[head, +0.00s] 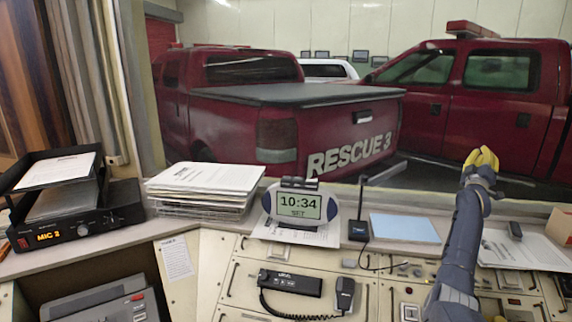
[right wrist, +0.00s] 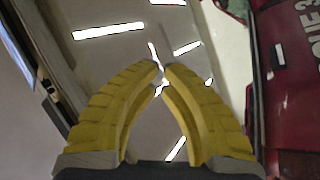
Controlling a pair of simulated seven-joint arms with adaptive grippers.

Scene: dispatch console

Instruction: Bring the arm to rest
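My right arm rises from the bottom right of the head view, with its yellow right gripper (head: 482,158) pointing up in front of the red trucks. In the right wrist view the two yellow fingers (right wrist: 162,68) curve inward and their tips come together with nothing held between them. The gripper is shut and empty, raised clear of the desk. My left gripper and left arm are not in view.
The console desk holds a clock (head: 299,207), a paper stack (head: 206,179), a radio handset (head: 290,283), a desk microphone (head: 359,230), a blue sheet (head: 405,228) and a black tray (head: 50,181). Red trucks (head: 290,120) stand beyond the window.

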